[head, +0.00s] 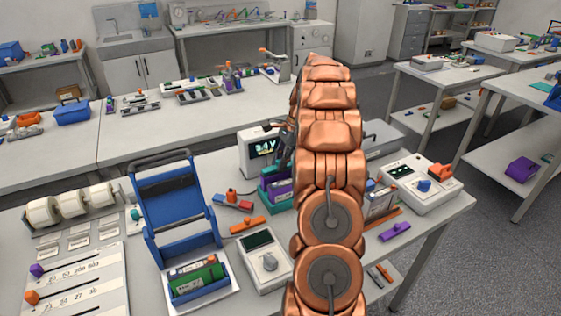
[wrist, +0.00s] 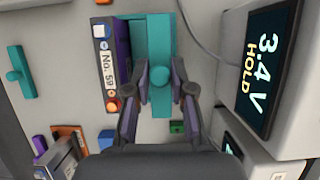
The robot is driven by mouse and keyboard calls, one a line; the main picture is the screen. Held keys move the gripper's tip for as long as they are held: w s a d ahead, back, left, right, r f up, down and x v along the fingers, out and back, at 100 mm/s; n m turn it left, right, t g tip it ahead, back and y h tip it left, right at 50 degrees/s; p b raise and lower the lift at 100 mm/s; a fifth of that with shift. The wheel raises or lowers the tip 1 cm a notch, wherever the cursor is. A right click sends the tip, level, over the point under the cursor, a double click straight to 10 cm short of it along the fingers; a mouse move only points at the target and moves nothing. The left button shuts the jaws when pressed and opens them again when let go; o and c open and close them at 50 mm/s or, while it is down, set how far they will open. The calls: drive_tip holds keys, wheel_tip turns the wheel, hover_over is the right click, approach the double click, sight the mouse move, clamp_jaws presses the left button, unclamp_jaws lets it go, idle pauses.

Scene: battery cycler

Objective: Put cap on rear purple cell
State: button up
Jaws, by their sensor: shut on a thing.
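My gripper (wrist: 162,82) is shut on the round knob of a teal bar-shaped cap (wrist: 163,40) in the wrist view. The cap lies over or just above a teal holder (wrist: 138,38); whether they touch I cannot tell. A purple cell (wrist: 122,42) stands just left of the cap, beside a label reading No. 59. In the head view the teal holder (head: 265,196) with a purple cell (head: 281,190) is beside my copper arm. The arm hides much of the gripper and the cap there.
A meter (wrist: 268,60) reading 3.4 V HOLD stands close on the right in the wrist view. Another teal cap (wrist: 20,72) lies at left. In the head view, an orange cap (head: 248,225) and a blue carrier (head: 175,205) are left of the holder.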

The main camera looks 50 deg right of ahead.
drive_tip(key=o, duration=0.9)
drive_tip(key=o, duration=0.5)
drive_tip(key=shift+r, duration=0.1)
drive_tip(key=shift+r+p, duration=1.7)
drive_tip(key=shift+r, duration=1.7)
clamp_jaws()
